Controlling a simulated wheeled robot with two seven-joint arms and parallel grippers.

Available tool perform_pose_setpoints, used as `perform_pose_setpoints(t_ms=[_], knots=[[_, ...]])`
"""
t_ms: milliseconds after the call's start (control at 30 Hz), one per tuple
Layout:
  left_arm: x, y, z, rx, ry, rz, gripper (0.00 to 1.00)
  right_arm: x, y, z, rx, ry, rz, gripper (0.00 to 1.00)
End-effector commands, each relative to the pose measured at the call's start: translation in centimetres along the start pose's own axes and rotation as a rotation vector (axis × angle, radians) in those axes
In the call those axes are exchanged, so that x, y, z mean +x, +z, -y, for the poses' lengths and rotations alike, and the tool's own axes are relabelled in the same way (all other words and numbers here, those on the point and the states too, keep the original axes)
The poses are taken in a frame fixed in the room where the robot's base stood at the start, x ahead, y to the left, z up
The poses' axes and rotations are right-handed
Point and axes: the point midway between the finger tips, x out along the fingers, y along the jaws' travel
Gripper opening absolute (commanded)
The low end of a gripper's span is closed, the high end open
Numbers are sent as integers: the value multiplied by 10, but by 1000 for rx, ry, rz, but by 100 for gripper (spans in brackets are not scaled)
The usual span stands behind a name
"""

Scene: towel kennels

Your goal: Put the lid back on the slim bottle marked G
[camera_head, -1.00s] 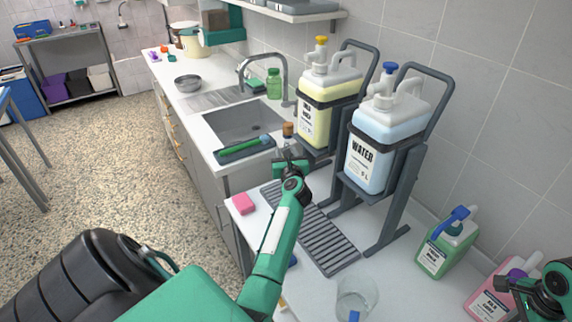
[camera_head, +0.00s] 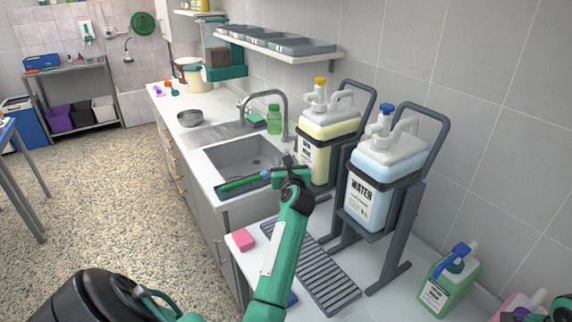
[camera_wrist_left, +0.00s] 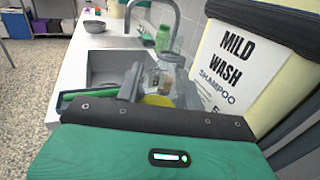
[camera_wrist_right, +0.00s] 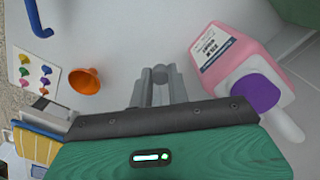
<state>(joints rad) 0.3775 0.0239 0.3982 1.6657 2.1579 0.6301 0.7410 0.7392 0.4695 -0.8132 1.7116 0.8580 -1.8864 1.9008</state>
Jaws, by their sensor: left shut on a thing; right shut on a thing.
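My left gripper (camera_head: 290,172) is at the near right corner of the sink, beside the yellow-filled jug. In the left wrist view its fingers are shut on a small clear and brown thing (camera_wrist_left: 166,77), with a yellow disc (camera_wrist_left: 157,100) below it. In the head view only a piece of that arm shows at the lower right edge. I can read no letter G on any bottle.
The MILD WASH shampoo jug (camera_wrist_left: 230,70) stands close right of my left gripper. A pink block (camera_head: 243,239) and grey rack (camera_head: 315,275) lie nearer. An orange funnel (camera_wrist_right: 84,80) lies near my right gripper.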

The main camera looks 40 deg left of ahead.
Motion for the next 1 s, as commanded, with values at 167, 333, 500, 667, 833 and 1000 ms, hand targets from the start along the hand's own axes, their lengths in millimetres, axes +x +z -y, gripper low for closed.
perform_pose_setpoints(t_ms=[167, 333, 500, 667, 833, 1000], knots=[[0, 0, 0, 0, 0, 1, 0, 0, 0, 0, 0, 0, 0, 0], [0, 0, 0, 0, 0, 1, 0, 0, 0, 0, 0, 0, 0, 0], [0, 0, 0, 0, -1, 0, 0, 0, 0, 0, -1, 0, 0, 0], [-12, -4, 4, 1, -31, 1, 0, -2, 0, -5, -43, -2, 0, 0], [-48, -15, 16, 6, -126, 0, 0, -9, -1, -18, -166, -8, -2, 0], [-99, -30, 32, 5, -255, -1, 0, -16, 0, -35, -321, -13, -3, 0]])
